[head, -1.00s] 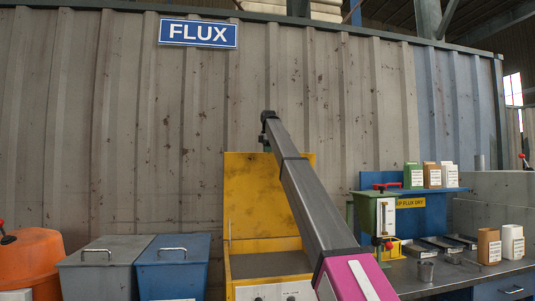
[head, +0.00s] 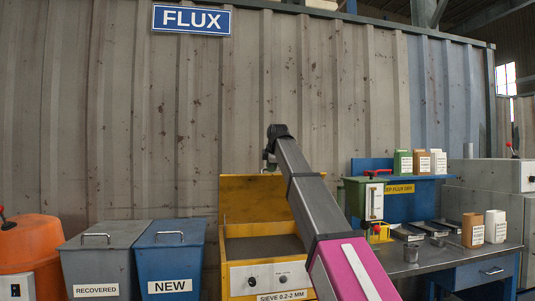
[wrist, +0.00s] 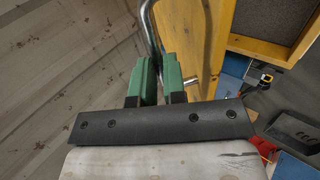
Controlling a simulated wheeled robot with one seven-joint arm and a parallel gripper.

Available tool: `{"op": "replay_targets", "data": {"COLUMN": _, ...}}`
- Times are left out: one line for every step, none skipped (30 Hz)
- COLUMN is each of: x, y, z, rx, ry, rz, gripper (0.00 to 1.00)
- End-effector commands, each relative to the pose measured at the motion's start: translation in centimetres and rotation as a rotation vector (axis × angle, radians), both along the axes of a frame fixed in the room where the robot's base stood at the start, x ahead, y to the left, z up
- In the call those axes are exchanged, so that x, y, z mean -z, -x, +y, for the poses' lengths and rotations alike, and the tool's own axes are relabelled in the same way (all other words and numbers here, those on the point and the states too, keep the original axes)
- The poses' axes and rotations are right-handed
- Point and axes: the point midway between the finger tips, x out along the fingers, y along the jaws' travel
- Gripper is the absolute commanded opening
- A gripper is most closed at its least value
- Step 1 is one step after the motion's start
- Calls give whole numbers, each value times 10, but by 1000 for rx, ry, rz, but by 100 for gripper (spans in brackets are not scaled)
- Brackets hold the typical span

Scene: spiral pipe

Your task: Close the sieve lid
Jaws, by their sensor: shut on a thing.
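The yellow sieve box (head: 236,291), labelled "SIEVE 0.2-2 MM", stands in the lower middle of the head view. Its lid (head: 245,205) is raised at the back, open above the dark sieve surface (head: 262,250). My gripper (head: 268,160) is at the lid's top edge in the head view, its fingers mostly hidden by my arm. In the wrist view, my gripper's green fingers (wrist: 158,72) are shut on the bent metal lid handle (wrist: 150,25). The lid panel (wrist: 204,45) is just to their right, with the sieve box rim (wrist: 262,47) beyond.
A grey "RECOVERED" bin (head: 95,262) and a blue "NEW" bin (head: 172,255) stand left of the sieve. A bench (head: 450,258) with trays and containers stands right. The corrugated wall (head: 200,120) is close behind the sieve.

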Motion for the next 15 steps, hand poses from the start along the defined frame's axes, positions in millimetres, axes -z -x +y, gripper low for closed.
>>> {"op": "replay_targets", "data": {"x": 22, "y": 24, "z": -7, "rx": 0, "ry": -10, "rz": -34, "gripper": 0}}
{"op": "replay_targets", "data": {"x": 29, "y": 31, "z": -8, "rx": -1, "ry": -17, "rz": -55, "gripper": 0}}
{"op": "replay_targets", "data": {"x": 39, "y": 39, "z": -11, "rx": -1, "ry": -24, "rz": -82, "gripper": 0}}
{"op": "replay_targets", "data": {"x": 47, "y": 44, "z": -12, "rx": -1, "ry": -30, "rz": -102, "gripper": 0}}
{"op": "replay_targets", "data": {"x": 55, "y": 49, "z": -14, "rx": -1, "ry": -36, "rz": -121, "gripper": 0}}
{"op": "replay_targets", "data": {"x": 65, "y": 56, "z": -16, "rx": -1, "ry": -42, "rz": -146, "gripper": 0}}
{"op": "replay_targets", "data": {"x": 72, "y": 61, "z": -17, "rx": -1, "ry": -47, "rz": -164, "gripper": 0}}
{"op": "replay_targets", "data": {"x": 79, "y": 65, "z": -18, "rx": -1, "ry": -54, "rz": -182, "gripper": 0}}
{"op": "replay_targets", "data": {"x": 88, "y": 70, "z": -20, "rx": 0, "ry": -60, "rz": -204, "gripper": 0}}
{"op": "replay_targets", "data": {"x": 96, "y": 74, "z": -21, "rx": 0, "ry": -64, "rz": -221, "gripper": 0}}
{"op": "replay_targets", "data": {"x": 102, "y": 78, "z": -22, "rx": -1, "ry": -70, "rz": -237, "gripper": 0}}
{"op": "replay_targets", "data": {"x": 111, "y": 83, "z": -23, "rx": -1, "ry": -76, "rz": -259, "gripper": 0}}
{"op": "replay_targets", "data": {"x": 119, "y": 86, "z": -24, "rx": 0, "ry": -80, "rz": -276, "gripper": 0}}
{"op": "replay_targets", "data": {"x": 126, "y": 90, "z": -25, "rx": -1, "ry": -85, "rz": -291, "gripper": 0}}
{"op": "replay_targets", "data": {"x": 135, "y": 94, "z": -26, "rx": -1, "ry": -91, "rz": -313, "gripper": 0}}
